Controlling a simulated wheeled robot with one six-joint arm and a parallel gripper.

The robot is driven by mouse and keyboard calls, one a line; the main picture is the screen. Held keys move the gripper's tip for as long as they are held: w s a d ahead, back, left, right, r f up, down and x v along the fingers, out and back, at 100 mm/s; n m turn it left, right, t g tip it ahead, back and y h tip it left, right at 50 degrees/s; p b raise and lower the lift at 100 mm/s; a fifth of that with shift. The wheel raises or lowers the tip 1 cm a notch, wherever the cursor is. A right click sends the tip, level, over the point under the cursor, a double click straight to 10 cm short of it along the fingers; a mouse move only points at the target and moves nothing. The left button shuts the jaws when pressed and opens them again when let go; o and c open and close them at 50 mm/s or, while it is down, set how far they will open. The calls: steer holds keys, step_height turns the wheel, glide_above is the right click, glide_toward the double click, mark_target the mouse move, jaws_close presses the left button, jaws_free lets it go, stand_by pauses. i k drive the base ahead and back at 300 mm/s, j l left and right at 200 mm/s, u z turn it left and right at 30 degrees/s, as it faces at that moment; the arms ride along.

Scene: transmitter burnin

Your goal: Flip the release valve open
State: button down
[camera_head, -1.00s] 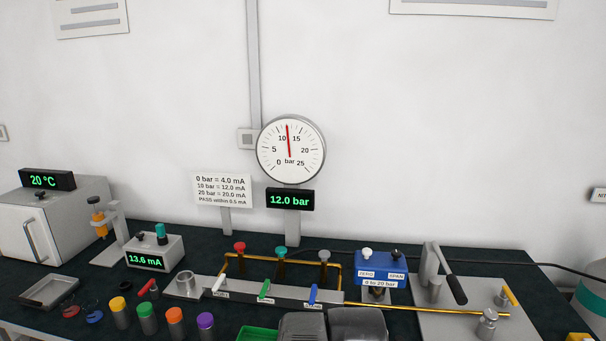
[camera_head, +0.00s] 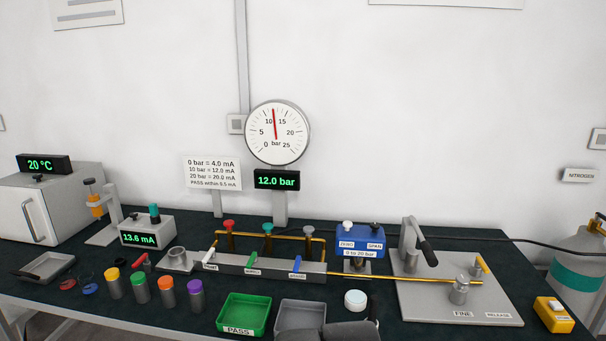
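A small yellow lever (camera_head: 481,264) stands on a post on the grey pump plate (camera_head: 415,293) at the right of the bench; it leans up and to the left. I take it for the release valve. The RELEASE label (camera_head: 498,315) is at the plate's front right corner, beside the FINE label (camera_head: 463,314). A round metal knob (camera_head: 459,290) stands in front of the lever. The dial gauge (camera_head: 277,133) and its display (camera_head: 277,180) show about 12.0 bar. Dark grey parts of my arm show at the bottom edge. My gripper's fingers are not visible.
A black-handled pump lever (camera_head: 418,240) stands on the same plate, left of the yellow lever. A blue transmitter (camera_head: 360,241), a green PASS tray (camera_head: 243,316) and a grey tray (camera_head: 299,317) lie to the left. A yellow box (camera_head: 553,314) and a gas cylinder (camera_head: 580,265) are at the right.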

mark_target(479, 263)
steer(key=z, duration=1.3)
steer(key=i+l+u, duration=0.15)
steer(key=i+l, duration=0.25)
steer(key=i+l+u, duration=0.1)
steer(key=i+l, duration=0.25)
steer(key=i+l+u, duration=0.15)
steer(key=i+l, duration=0.2)
steer(key=l, duration=0.15)
steer(key=i+l+u, duration=0.1)
steer(key=i+l, duration=0.2)
steer(key=l, duration=0.2)
